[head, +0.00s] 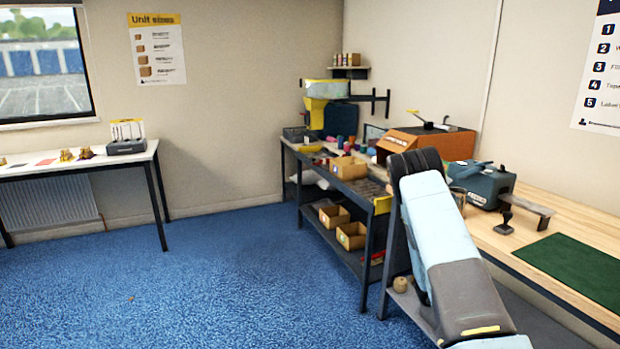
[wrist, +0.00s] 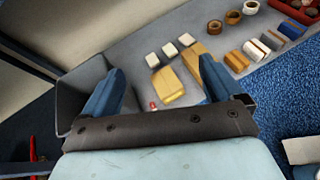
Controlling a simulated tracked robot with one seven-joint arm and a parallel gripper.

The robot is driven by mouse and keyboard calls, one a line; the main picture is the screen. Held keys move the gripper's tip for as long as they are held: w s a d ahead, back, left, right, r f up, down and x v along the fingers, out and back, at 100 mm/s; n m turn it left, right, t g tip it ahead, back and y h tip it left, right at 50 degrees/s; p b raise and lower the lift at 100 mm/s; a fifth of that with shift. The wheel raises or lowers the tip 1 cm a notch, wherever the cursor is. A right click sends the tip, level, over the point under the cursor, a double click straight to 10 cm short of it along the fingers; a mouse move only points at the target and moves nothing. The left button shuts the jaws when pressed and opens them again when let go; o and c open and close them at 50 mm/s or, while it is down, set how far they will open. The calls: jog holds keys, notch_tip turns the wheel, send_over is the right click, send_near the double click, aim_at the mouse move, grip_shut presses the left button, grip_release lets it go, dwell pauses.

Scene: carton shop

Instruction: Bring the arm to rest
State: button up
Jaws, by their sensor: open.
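My arm (head: 440,240) rises from the lower right of the head view, bends at a dark joint in front of the workbench, and runs down behind itself. My gripper is hidden in the head view. In the wrist view my gripper (wrist: 160,66) has two blue fingers spread wide apart, with nothing held between them. Beyond the fingers is a grey surface (wrist: 205,15) with small items. A yellow-tan block (wrist: 168,86) shows between the fingers, and a tan piece (wrist: 195,58) shows near the right finger. Contact with either cannot be told.
A grey bin (wrist: 72,92) is close by the left finger. White blocks (wrist: 169,49), tape rolls (wrist: 233,17) and a red tray (wrist: 297,10) lie beyond. The wooden bench (head: 570,205) with a green mat (head: 575,268) is at right. Blue floor (head: 220,280) is clear at left.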

jog(key=s+a+r+m+y, duration=0.2)
jog(key=s+a+r+m, duration=0.15)
jog(key=r, duration=0.65)
jog(key=s+a+r+m+g+y, duration=0.1)
jog(key=s+a+r+m, duration=0.3)
jog(key=r, duration=0.7)
jog(key=s+a+r+m+y, duration=0.2)
jog(key=a+r+m, duration=0.25)
jog(key=r, duration=0.55)
jog(key=s+a+r+m+t+y, duration=0.2)
jog(key=s+a+r+y, duration=0.2)
jog(key=s+a+r, duration=0.4)
jog(key=s+a+r+m+t+y, duration=0.3)
jog(key=s+a+r, duration=0.5)
jog(key=s+a, duration=0.4)
jog(key=s+y, duration=0.1)
jog(key=s, duration=0.3)
jog(key=shift+s+a+r+m, duration=0.15)
jog(key=shift+s+r+m, duration=0.05)
jog(key=shift+r+m, duration=0.1)
